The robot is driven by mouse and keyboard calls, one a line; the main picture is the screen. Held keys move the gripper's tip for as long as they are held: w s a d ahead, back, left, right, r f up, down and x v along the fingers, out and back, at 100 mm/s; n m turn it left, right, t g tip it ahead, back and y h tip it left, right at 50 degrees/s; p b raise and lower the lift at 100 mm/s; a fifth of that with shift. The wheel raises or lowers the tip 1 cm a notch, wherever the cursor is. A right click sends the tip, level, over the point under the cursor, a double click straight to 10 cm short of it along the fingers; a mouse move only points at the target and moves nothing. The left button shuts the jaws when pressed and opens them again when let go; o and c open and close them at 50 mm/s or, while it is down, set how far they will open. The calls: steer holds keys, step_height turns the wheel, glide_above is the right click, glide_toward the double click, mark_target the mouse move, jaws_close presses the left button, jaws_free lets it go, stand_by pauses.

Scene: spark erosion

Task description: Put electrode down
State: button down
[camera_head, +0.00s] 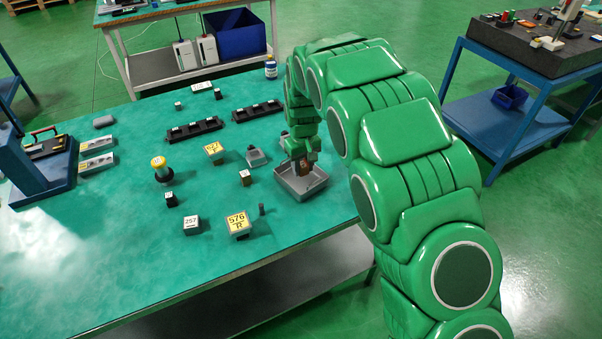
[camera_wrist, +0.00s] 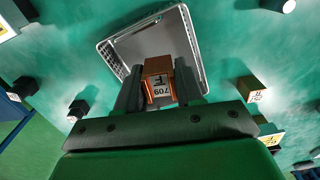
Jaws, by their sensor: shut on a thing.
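The electrode (camera_wrist: 158,67) is a copper-coloured block with a white label reading 709. My gripper (camera_wrist: 160,88) is shut on it in the wrist view. In the head view my gripper (camera_head: 301,165) points down over a grey tray (camera_head: 316,188), with the electrode (camera_head: 304,167) between its fingers. The tray also shows in the wrist view (camera_wrist: 150,42), its visible floor bare. I cannot tell whether the electrode touches the tray floor.
The green table (camera_head: 120,240) also bears a block marked 576 (camera_head: 238,224), a block marked 257 (camera_head: 192,225), a yellow-topped cylinder (camera_head: 160,168) and two black racks (camera_head: 194,130). Small blocks stand left of the tray. The table's front left area is clear.

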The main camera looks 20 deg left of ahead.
mark_target(301, 180)
steer(key=shift+w+a+f, duration=0.3)
steer(key=shift+w+f, duration=0.15)
steer(key=shift+f, duration=0.15)
steer(key=shift+w+a+f, duration=0.25)
steer(key=shift+w+f, duration=0.2)
steer(key=shift+f, duration=1.75)
steer(key=shift+f, duration=0.15)
steer(key=c, duration=0.7)
jaws_free()
step_height(301, 180, up, 12)
steer(key=shift+r, duration=0.2)
